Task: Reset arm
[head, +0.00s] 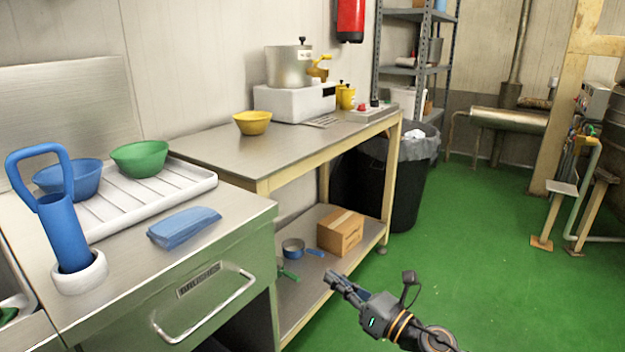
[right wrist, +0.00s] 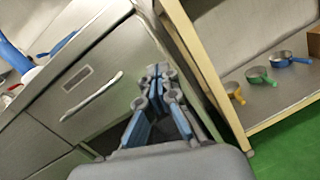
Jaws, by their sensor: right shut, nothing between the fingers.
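My right gripper (head: 345,287) is shut and empty in the head view, held over the green floor in front of the lower shelf. In the right wrist view its closed fingers (right wrist: 157,82) point toward the gap between the drawer cabinet (right wrist: 90,85) and the wooden table leg (right wrist: 205,75). The kettle (head: 289,66), a metal pot with a yellow tap, stands on a white base (head: 290,103) at the back of the wooden-framed table (head: 215,145). My left gripper shows in neither view.
A yellow bowl (head: 252,122) stands on the table. Saucepans (head: 293,248) and a cardboard box (head: 340,231) sit on the lower shelf. Blue (head: 75,180) and green (head: 139,158) bowls stand on a white drainer at left.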

